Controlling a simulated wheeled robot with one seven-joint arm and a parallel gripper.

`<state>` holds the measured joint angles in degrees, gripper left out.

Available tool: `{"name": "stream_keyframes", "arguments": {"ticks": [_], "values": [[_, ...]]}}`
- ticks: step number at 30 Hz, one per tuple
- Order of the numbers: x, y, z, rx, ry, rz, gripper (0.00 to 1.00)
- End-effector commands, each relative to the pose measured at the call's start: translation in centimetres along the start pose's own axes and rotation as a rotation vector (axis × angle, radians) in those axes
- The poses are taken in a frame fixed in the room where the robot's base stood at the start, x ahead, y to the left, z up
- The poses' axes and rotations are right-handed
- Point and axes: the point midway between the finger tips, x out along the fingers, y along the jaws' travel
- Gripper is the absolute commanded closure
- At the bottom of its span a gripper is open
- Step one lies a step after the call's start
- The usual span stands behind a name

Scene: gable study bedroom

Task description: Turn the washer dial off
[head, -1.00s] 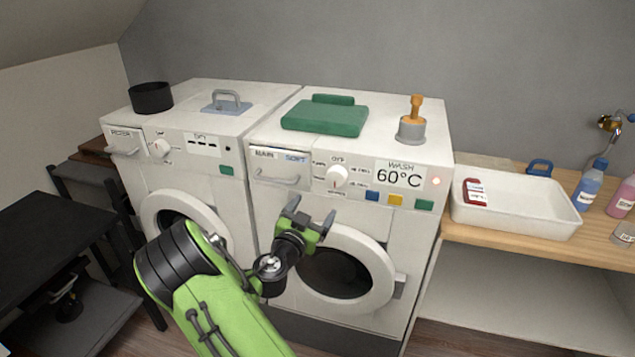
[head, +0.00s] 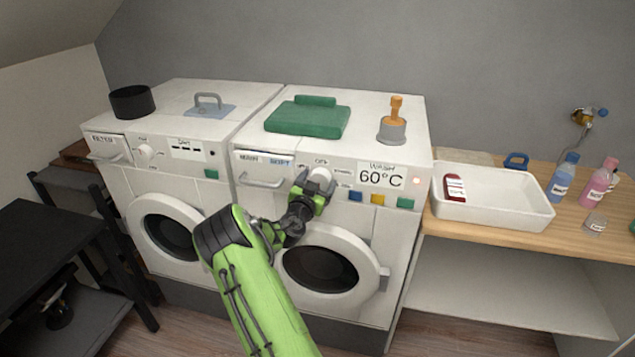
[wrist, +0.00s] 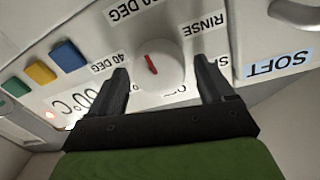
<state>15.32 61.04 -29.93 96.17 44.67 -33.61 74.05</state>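The washer (head: 345,220) is the right-hand white machine, with a display (head: 380,178) reading WASH 60°C. Its round white dial (wrist: 160,82) has a red pointer mark. In the wrist view, the mark points up and slightly left, toward a partly cut-off label ending in "0 DEG". In the head view, the OFF label stands above the dial (head: 321,174). My gripper (head: 314,183) is at the dial. In the wrist view, its dark fingers (wrist: 160,76) are open on either side of the dial, with a gap visible on the right. Finger contact on the left is unclear.
A detergent drawer (head: 263,170) is left of the dial; blue, yellow and green buttons (head: 377,199) are right. Another white machine (head: 165,175) adjoins on the left. A white tray (head: 495,213) sits right.

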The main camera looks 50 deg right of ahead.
Motion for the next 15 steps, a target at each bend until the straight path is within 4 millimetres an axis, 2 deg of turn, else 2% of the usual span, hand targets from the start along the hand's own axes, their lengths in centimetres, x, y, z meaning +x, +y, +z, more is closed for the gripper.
{"name": "stream_keyframes", "arguments": {"ticks": [1, 9, 15], "values": [[-0.01, -0.01, 0.0, 0.0, 0.0, 0.0, 0.27], [-0.04, 0.0, -0.01, 0.0, 0.0, 0.0, 0.69], [-0.04, 0.01, 0.02, -0.011, 0.001, 0.0, 0.69]]}}
